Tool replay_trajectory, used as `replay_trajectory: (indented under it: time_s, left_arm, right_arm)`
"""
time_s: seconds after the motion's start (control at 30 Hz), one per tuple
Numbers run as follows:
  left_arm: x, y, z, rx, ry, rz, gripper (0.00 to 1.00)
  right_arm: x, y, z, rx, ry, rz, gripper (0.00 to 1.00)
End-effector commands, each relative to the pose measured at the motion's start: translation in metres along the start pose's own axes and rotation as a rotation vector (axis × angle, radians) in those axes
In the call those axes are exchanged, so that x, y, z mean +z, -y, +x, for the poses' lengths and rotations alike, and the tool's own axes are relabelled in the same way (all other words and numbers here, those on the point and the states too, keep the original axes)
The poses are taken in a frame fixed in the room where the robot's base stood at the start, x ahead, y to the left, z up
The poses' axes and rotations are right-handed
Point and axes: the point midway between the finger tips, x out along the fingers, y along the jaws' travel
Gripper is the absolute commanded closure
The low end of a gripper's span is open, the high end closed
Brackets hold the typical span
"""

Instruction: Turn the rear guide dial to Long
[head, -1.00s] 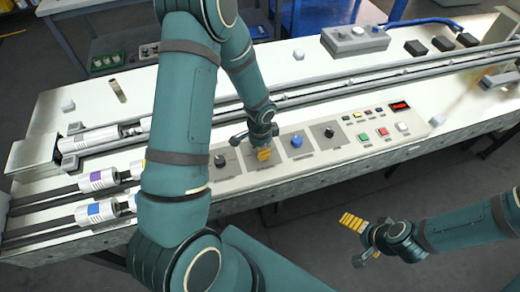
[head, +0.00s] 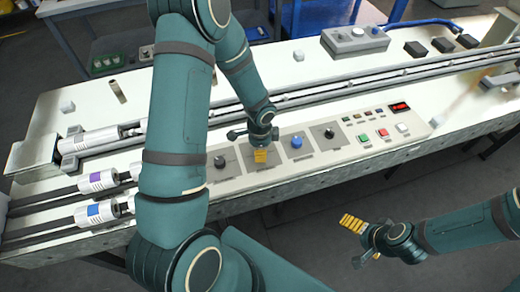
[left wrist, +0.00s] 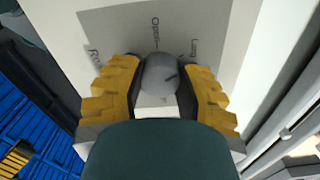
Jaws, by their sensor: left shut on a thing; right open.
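The guide dial (left wrist: 158,74) is a round grey knob on a darker grey label plate (left wrist: 120,25) in the left wrist view. In the head view the gripper hides the dial. My right gripper (head: 358,240) is open and empty, in front of the machine.
The control panel also bears a dark dial (head: 220,161) to the left, a blue dial (head: 296,142) and a black dial (head: 329,132) to the right, then several coloured buttons (head: 382,133). A conveyor rail (head: 300,88) runs behind the panel.

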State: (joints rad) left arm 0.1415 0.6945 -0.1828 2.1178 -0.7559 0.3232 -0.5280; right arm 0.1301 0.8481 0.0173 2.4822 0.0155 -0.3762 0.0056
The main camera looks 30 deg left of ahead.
Motion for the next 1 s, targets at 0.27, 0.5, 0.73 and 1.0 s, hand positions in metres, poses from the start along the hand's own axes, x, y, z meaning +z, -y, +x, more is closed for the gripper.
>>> replay_trajectory:
  time_s: [0.27, 0.5, 0.73, 1.0]
  left_arm:
    - [0.000, -0.001, 0.001, 0.002, 0.001, -0.001, 0.30]
    - [0.000, 0.000, -0.001, 0.001, 0.000, -0.001, 0.30]
    - [0.000, 0.001, -0.024, -0.003, -0.003, -0.003, 0.30]
    - [0.000, 0.001, -0.079, -0.004, -0.002, -0.004, 0.30]
  right_arm:
    - [0.000, 0.000, 0.000, 0.000, 0.000, 0.000, 0.00]
    - [0.000, 0.000, 0.000, 0.000, 0.000, 0.000, 0.00]
    - [0.000, 0.000, 0.000, 0.000, 0.000, 0.000, 0.00]
    - [0.000, 0.000, 0.000, 0.000, 0.000, 0.000, 0.00]
